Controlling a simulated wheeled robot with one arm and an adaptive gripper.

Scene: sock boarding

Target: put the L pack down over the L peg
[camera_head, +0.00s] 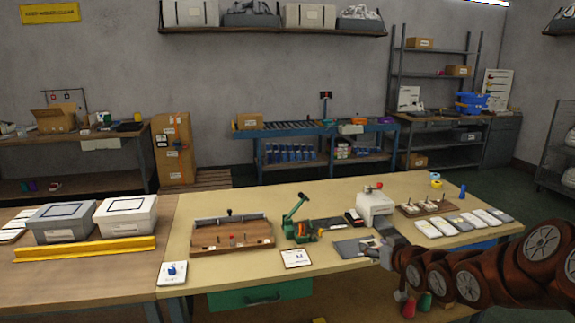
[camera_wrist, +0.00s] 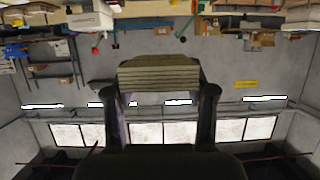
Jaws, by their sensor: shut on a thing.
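My gripper (camera_wrist: 160,100) is shut on a beige, layered pack (camera_wrist: 158,74), which sits between its two dark fingers in the wrist view. In the head view my gripper (camera_head: 381,247) is over the front of the bench, just below the white machine, and I cannot make out the pack clearly there. No size letter is readable on the pack. A wooden board (camera_head: 442,208) with small upright pieces stands right of the white machine; I cannot tell which, if any, is the L peg. The pack appears apart from this board.
The white machine (camera_head: 375,208) stands close behind my gripper. Several pale flat packs (camera_head: 462,222) lie in a row at the right. A wooden tray (camera_head: 211,238) and a green device (camera_head: 294,220) are to the left.

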